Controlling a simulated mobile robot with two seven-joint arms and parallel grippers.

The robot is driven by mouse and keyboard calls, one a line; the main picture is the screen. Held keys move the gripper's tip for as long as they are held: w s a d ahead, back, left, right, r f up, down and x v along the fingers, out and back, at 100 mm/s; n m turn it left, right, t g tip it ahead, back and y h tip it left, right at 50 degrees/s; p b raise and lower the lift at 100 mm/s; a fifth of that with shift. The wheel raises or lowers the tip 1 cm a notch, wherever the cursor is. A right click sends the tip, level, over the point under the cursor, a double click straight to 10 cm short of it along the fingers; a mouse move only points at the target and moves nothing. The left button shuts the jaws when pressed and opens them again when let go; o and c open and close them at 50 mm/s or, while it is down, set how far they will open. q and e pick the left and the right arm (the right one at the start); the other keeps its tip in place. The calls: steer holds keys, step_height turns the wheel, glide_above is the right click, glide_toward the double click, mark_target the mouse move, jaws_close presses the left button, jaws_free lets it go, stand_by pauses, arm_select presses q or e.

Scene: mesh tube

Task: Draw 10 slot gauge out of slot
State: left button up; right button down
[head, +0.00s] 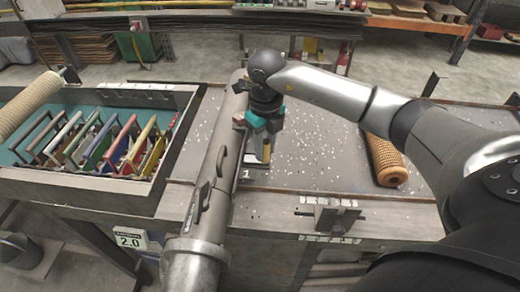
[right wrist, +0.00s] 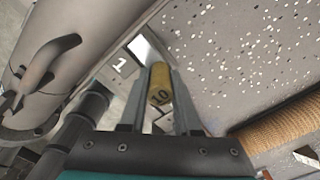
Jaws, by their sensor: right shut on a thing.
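The 10 slot gauge (right wrist: 159,80) is a yellow piece marked "10" in the right wrist view. My right gripper (right wrist: 160,105) is shut on it, with one finger on each side. In the head view the right gripper (head: 262,140) points down just right of the long grey tube (head: 212,195), with the yellow gauge (head: 266,152) at its fingertips. Its far end reaches toward a pale plate marked "1" (right wrist: 121,65) beside the tube. The slot is not clearly visible, so I cannot tell whether the gauge is still in it. My left gripper is out of view.
A tray (head: 160,198) with several coloured frame-like gauges stands at the left. An orange mesh roll (head: 384,160) lies right on the speckled bench (head: 330,190). A metal fixture (head: 328,215) sits at the bench's front edge. The tube's side carries dark handles (head: 222,160).

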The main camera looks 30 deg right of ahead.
steer(key=shift+s+d, duration=0.4)
steer(key=shift+d, duration=0.1)
steer(key=shift+w, duration=0.1)
steer(key=c, duration=0.5)
jaws_free()
steer(key=shift+c, duration=0.2)
step_height(320, 180, up, 15)
steer(key=shift+r, duration=0.15)
